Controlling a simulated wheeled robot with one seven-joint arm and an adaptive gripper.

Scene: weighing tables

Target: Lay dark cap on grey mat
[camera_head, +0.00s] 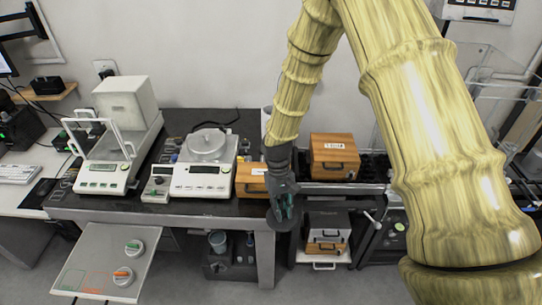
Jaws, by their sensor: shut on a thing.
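My gripper (284,212) hangs in front of the front edge of the weighing table, right of the middle. It points down and is shut on a dark round disc, which looks like the dark cap (282,222). The fingers partly cover the cap. It is held in the air, apart from the table. I cannot make out a separate grey mat for certain in this view.
A pull-out shelf (100,245) at lower left bears two round pieces with green and orange knobs. Balances (202,178) stand on the dark table (235,202). My arm covers much of the right side.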

